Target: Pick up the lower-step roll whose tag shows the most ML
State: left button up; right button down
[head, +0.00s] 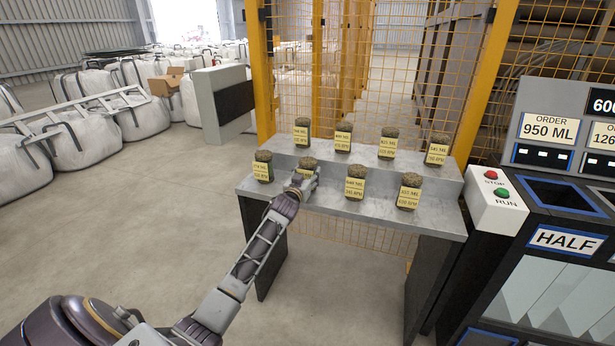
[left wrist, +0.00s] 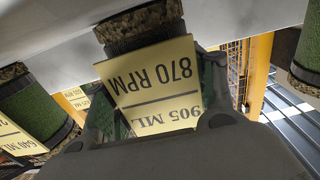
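In the head view, four turf rolls with yellow tags stand on the lower step (head: 331,205): a left one (head: 263,166), a second (head: 306,162), a third (head: 355,182) and a right one (head: 409,191). My left gripper (head: 303,178) is at the second roll and partly hides it. In the left wrist view, upside down, this roll's tag (left wrist: 152,85) reads 905 ML, 870 RPM. The fingers (left wrist: 160,120) lie on both sides of the roll; whether they press on it is unclear. A neighbouring tag (left wrist: 18,138) reads 640 ML. My right gripper is out of view.
Several tagged rolls stand on the upper step (head: 362,157) behind. A box with STOP and RUN buttons (head: 496,197) and a machine (head: 550,215) with an ORDER 950 ML sign stand at right. A yellow mesh fence (head: 290,80) is behind. Open floor (head: 130,230) lies left.

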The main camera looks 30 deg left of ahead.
aim_at(307, 161)
pick_arm(q)
jog(key=c, duration=0.5)
jog(key=shift+r, duration=0.2)
